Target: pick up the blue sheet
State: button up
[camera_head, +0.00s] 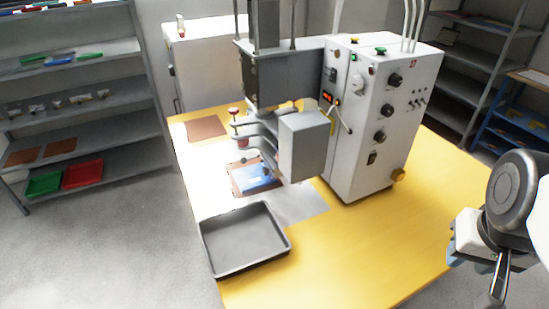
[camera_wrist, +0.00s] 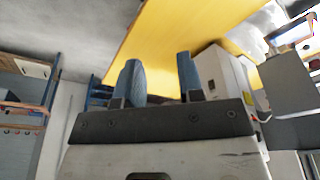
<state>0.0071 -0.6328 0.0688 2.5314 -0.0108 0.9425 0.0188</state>
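The blue sheet (camera_head: 254,178) lies on a brown pad (camera_head: 236,183) on the yellow table, beneath the head of the welding machine (camera_head: 303,147). The machine's head and arms partly cover it in the head view. The wrist view does not show the sheet. My gripper (camera_head: 455,257) is at the lower right of the head view, off the table's right side and far from the sheet. In the wrist view, its two blue fingers (camera_wrist: 160,78) stand apart with nothing between them.
A dark grey tray (camera_head: 243,240) sits empty at the table's front left. The white control box (camera_head: 370,120) stands between my gripper and the sheet. The table's front right (camera_head: 350,240) is clear. Shelves (camera_head: 110,160) with red and green trays stand at left.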

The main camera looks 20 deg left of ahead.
jog(key=w+a+r, duration=0.2)
jog(key=w+a, duration=0.5)
jog(key=w, duration=0.1)
jog(key=m+g, duration=0.3)
jog(key=m, duration=0.6)
send_over(244, 193)
notch_tip(244, 193, down, 30)
jog(key=shift+a+f, duration=0.1)
jog(key=shift+f, duration=0.05)
jog(key=shift+w+a+f, duration=0.15)
jog(key=shift+w+f, duration=0.05)
jog(key=shift+f, duration=0.15)
jog(key=shift+f, duration=1.3)
